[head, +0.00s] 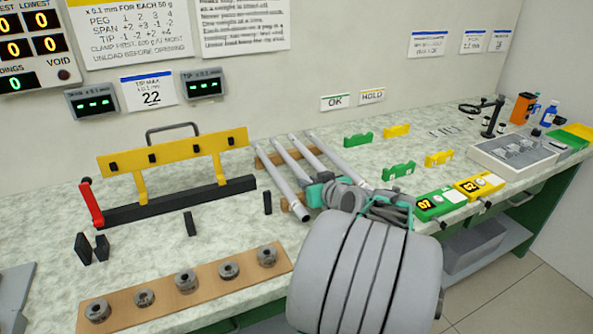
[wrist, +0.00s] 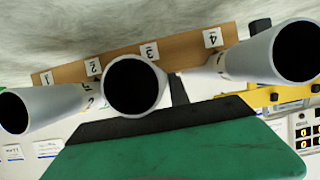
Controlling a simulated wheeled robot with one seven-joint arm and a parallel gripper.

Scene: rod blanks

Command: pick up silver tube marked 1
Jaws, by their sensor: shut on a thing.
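My gripper (head: 325,190) is shut on the middle silver tube (head: 297,160). In the wrist view this tube's open end (wrist: 162,84) faces me, in front of the jaw's dark pad (wrist: 160,120). I cannot read a number on the held tube, nor tell whether it is clear of the rack. A faint mark shows on the wrist view's left tube (wrist: 50,102), perhaps a 2. The wrist view's right tube (wrist: 250,60) is close by.
The rack strip (wrist: 120,62) carries labels 1 to 4. A yellow bar fixture (head: 175,150) with a red handle stands to the left. A wooden board (head: 210,283) with several metal rings lies in front. Green and yellow blocks (head: 440,203) sit to the right.

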